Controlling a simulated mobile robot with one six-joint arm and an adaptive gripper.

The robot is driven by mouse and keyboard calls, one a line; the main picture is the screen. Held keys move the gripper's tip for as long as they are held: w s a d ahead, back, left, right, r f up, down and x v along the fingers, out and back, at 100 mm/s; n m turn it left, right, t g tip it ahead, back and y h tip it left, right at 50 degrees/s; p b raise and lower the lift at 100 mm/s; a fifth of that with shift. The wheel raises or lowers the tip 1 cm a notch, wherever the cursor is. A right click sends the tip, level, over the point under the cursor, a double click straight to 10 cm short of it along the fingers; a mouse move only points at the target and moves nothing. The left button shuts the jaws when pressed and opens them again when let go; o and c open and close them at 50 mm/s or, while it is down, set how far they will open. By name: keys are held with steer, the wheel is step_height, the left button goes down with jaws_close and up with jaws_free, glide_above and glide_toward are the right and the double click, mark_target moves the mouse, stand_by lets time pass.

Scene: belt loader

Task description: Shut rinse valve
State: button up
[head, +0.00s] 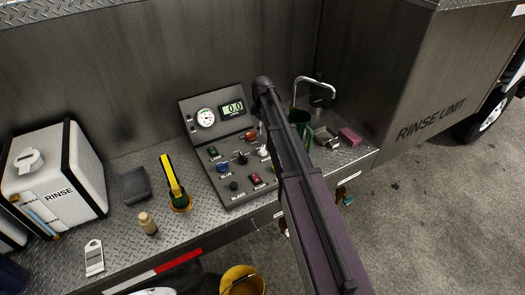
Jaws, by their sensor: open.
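A sloped grey control panel (236,192) stands on the metal deck, with a round gauge (206,117) and a green display (233,109) reading 0.0. Several small controls sit on it, among them a blue knob (223,167), a red switch (255,179) and a white-topped control (262,151). A label near the bottom seems to read BLEED. The other labels are too small to read, so I cannot tell which control is the rinse valve. Below the deck's front edge, a teal-handled fitting (348,200) shows beside my arm. My arm crosses the panel's right side; my gripper is not visible.
A faucet (314,82), green container (300,120) and pink block (350,137) are right. A yellow bucket (242,281) is below.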

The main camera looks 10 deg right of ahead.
mark_target(262, 148)
steer(key=shift+f+b, duration=5.75)
steer(key=shift+f, duration=0.25)
steer(key=c, duration=1)
